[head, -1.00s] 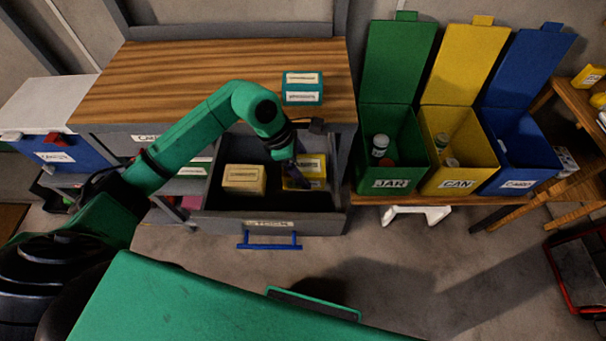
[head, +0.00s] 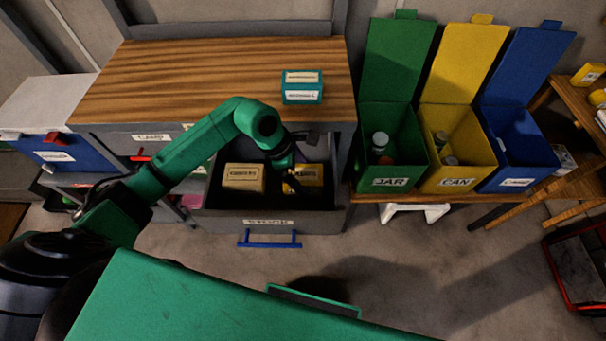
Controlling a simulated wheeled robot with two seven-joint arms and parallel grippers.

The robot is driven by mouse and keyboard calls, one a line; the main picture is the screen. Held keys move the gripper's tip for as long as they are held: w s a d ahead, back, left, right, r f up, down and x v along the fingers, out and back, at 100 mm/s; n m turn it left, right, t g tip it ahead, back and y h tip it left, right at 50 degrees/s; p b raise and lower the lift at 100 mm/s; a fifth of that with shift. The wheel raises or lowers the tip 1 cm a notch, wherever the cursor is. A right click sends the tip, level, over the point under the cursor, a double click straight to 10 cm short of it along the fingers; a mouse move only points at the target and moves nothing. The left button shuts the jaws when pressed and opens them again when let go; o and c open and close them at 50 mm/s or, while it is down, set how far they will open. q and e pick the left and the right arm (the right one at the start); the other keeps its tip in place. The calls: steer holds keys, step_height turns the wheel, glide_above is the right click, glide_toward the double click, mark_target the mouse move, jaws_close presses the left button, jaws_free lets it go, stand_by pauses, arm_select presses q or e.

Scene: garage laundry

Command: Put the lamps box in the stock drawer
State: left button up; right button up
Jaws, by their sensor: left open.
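The stock drawer (head: 268,222) is pulled open below the wooden counter, with a blue handle. Inside it on the right is a yellow box (head: 312,180); its label is partly covered by my gripper and too small to read surely, so I cannot be certain it is the lamps box. My left gripper (head: 289,186) is inside the drawer area, open, at the left part of this box; whether it touches the box is unclear. My right gripper is not in view.
A tan box (head: 243,177) sits in the drawer, left of the yellow one. A teal box (head: 302,86) stands on the counter (head: 190,75). Open green (head: 390,182), yellow (head: 458,182) and blue (head: 518,182) bins stand right of the drawer.

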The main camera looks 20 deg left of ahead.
arm_select(q)
steer(key=b+v, duration=0.1)
steer(key=v, duration=1)
steer(key=shift+s+a+r, duration=0.1)
steer(key=shift+a+r, duration=0.05)
